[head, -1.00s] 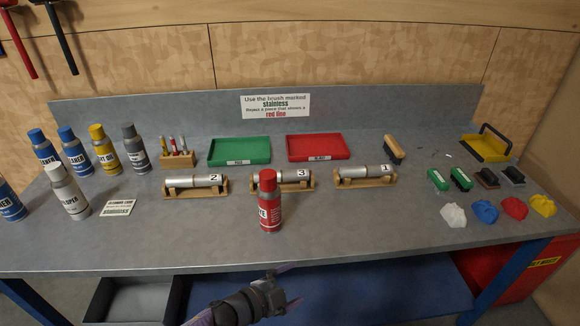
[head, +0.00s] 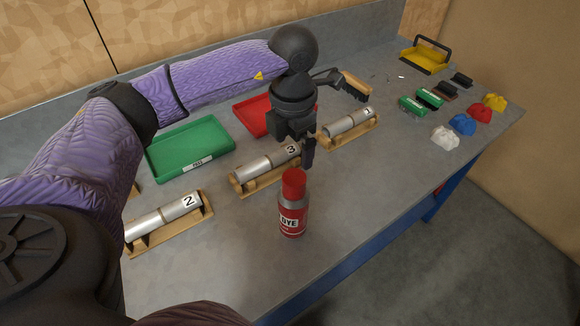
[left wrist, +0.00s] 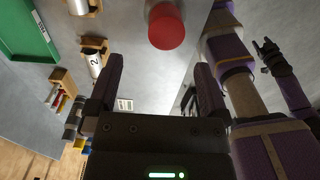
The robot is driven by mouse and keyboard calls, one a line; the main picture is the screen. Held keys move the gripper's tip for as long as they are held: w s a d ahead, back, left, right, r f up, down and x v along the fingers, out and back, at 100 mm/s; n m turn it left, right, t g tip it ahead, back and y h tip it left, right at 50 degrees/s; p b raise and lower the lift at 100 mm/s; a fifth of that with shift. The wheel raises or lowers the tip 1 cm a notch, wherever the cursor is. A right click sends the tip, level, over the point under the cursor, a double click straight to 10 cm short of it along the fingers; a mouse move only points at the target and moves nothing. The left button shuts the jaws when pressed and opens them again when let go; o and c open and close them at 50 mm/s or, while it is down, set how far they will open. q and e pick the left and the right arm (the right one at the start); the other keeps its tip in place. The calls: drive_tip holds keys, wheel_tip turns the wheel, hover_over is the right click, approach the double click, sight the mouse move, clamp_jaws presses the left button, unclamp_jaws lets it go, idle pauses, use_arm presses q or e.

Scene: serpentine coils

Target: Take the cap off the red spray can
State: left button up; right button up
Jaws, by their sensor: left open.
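The red spray can (head: 292,220) stands upright on the grey workbench, its label partly reading "DYE". Its red cap (head: 293,183) is on top. My left gripper (head: 308,155) is open and empty, just above and behind the cap in the head view, apart from it. In the left wrist view the cap (left wrist: 166,32) shows from above at the top, beyond and between the two spread fingers (left wrist: 157,85). My right gripper (left wrist: 270,55) shows small at the right of the left wrist view; its jaws are too small to judge.
Tubes on wooden stands (head: 165,222) lie left of and behind the can. A green tray (head: 190,150) and a red tray (head: 252,115) are farther back. A wooden brush (head: 355,85), green blocks (head: 412,105) and coloured cloths (head: 462,124) lie right. Bench space right of the can is clear.

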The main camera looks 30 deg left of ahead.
sight(295, 177)
use_arm(q)
drive_tip(key=f, duration=0.4)
drive_tip(key=shift+d+f, duration=0.2)
drive_tip(key=shift+d, duration=0.1)
drive_tip(key=f, duration=0.4)
drive_tip(key=shift+s+d+f, duration=0.1)
drive_tip(key=shift+s+f, duration=0.15)
drive_tip(key=shift+f, duration=0.45)
drive_tip(key=c, duration=1.1)
drive_tip(key=shift+c, duration=0.3)
use_arm(e)
drive_tip(key=shift+w+d+r, duration=0.2)
drive_tip(key=shift+d, duration=0.5)
